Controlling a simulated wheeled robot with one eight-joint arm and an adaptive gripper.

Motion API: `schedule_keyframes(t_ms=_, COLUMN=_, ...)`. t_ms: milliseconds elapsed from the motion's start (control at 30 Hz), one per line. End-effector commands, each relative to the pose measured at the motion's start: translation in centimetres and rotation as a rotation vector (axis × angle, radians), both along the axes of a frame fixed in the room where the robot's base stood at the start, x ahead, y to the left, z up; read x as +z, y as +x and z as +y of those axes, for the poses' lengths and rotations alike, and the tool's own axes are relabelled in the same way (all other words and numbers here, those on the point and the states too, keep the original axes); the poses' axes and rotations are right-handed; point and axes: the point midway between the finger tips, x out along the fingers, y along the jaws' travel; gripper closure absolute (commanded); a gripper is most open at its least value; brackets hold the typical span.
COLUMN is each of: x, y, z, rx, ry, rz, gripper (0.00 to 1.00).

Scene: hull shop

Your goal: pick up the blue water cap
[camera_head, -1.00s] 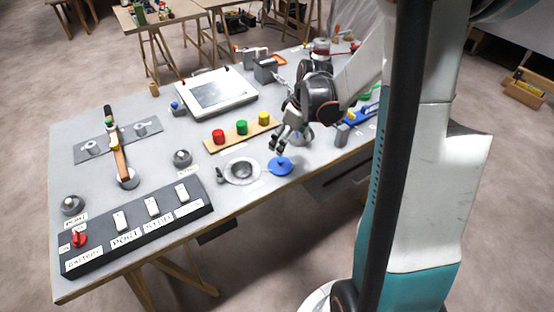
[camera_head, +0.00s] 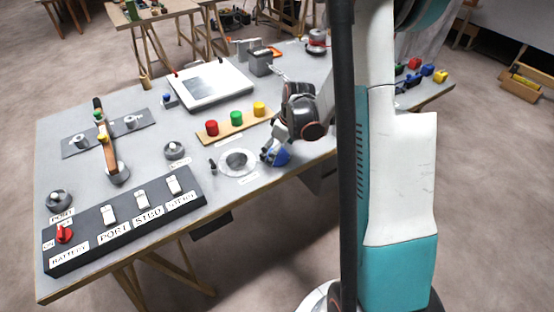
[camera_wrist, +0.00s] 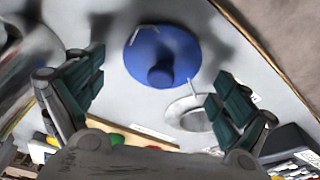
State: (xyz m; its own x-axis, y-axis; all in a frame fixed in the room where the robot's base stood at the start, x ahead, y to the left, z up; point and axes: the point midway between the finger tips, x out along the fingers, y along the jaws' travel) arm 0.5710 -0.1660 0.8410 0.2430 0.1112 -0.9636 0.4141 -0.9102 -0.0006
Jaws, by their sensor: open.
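The blue water cap (camera_head: 283,157) is a round disc with a knob, lying on the grey table near its front edge. In the head view it is partly hidden by my gripper (camera_head: 270,150), which is low at the cap. In the wrist view the whole disc (camera_wrist: 177,44) shows ahead of my gripper (camera_wrist: 160,82), with its knob between the lines of the two fingers. The fingers are spread wide and nothing is between them. I cannot tell whether a finger touches the cap.
A round silver fitting (camera_head: 239,161) lies just left of the cap. Behind it a wooden strip (camera_head: 222,133) carries red, green and yellow caps. A dark switch panel (camera_head: 125,222) is at the front left.

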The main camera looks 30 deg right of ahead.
Motion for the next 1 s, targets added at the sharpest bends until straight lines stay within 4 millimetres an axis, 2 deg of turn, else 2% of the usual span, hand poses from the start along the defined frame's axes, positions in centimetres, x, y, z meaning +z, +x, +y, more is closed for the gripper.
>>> schedule_keyframes(t_ms=67, x=-0.79, y=0.18, z=0.09, rx=0.000, ry=0.000, rz=0.000, gripper=0.06)
schedule_keyframes(t_ms=267, x=-0.70, y=0.19, z=0.11, rx=0.000, ry=0.000, rz=0.000, gripper=0.06)
schedule_keyframes(t_ms=367, x=-0.69, y=0.18, z=0.11, rx=0.000, ry=0.000, rz=0.000, gripper=0.24)
schedule_keyframes(t_ms=500, x=-0.69, y=0.18, z=0.12, rx=0.000, ry=0.000, rz=0.000, gripper=0.54)
schedule_keyframes(t_ms=1000, x=-0.63, y=0.14, z=0.14, rx=0.000, ry=0.000, rz=0.001, gripper=0.57)
